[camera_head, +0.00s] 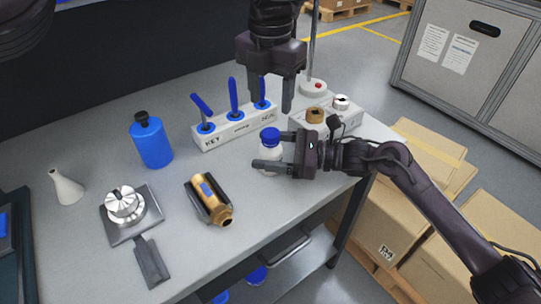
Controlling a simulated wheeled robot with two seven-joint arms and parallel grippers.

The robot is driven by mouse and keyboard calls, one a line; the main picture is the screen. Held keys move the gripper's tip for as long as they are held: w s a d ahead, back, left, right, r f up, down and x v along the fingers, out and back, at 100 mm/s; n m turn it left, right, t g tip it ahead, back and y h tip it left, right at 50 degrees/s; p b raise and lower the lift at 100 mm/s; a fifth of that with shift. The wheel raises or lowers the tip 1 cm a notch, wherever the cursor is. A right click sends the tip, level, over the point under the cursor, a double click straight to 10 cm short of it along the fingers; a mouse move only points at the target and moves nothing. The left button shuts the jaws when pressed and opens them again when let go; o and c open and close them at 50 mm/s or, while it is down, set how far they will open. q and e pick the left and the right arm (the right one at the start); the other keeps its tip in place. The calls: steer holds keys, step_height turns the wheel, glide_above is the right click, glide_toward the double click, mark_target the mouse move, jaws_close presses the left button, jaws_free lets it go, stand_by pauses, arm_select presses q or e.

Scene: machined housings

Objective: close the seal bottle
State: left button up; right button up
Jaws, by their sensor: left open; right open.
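The seal bottle (271,154), small and white, stands upright near the right part of the bench. Its blue cap (270,135) sits on top; I cannot tell whether it is fully tight. My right gripper (274,150) comes from the right with its open fingers on either side of the bottle; whether they touch it is unclear. My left gripper (267,98) points down, open and empty, above and behind the bottle, apart from the cap.
Behind the bottle are a white rack (236,128) with several blue-handled tools and a light block (328,119) with fittings. A blue bottle (152,143), a brass part in a dark cradle (208,199) and a metal part on a plate (123,205) stand left. The front bench is clear.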

jaws_close()
arm_select(q)
steer(key=n, duration=1.1)
steer(key=shift+n, duration=0.3)
steer(key=n, duration=0.4)
steer(key=shift+w+d+n, duration=0.1)
steer(key=shift+n, duration=0.3)
steer(key=n, duration=0.8)
steer(key=shift+n, duration=0.4)
steer(key=n, duration=0.4)
steer(key=shift+n, duration=0.3)
steer(key=n, duration=0.6)
